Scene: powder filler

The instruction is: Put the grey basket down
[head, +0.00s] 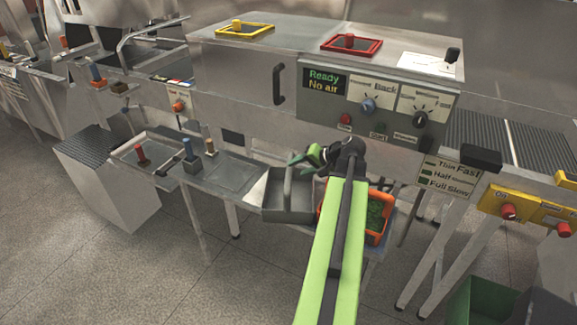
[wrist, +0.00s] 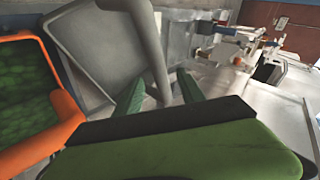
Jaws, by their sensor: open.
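The grey basket (head: 288,205) is an open box with an upright handle. In the head view it sits level at the right end of the low metal shelf, just left of an orange basket. My gripper (head: 304,162) is at the top of its handle, and the jaws are open. In the wrist view the grey basket (wrist: 98,60) fills the upper left, and its handle (wrist: 152,55) runs down between my two green fingers (wrist: 160,90), apparently without being gripped. The basket's underside is hidden, so I cannot tell its full contact with the shelf.
The orange basket (head: 376,228) with green contents stands close on the right, partly behind my arm. The low shelf (head: 230,177) holds blue and tan knobbed items (head: 191,157) at its left. The machine front (head: 375,115) stands close behind. A green bin (head: 487,302) is lower right.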

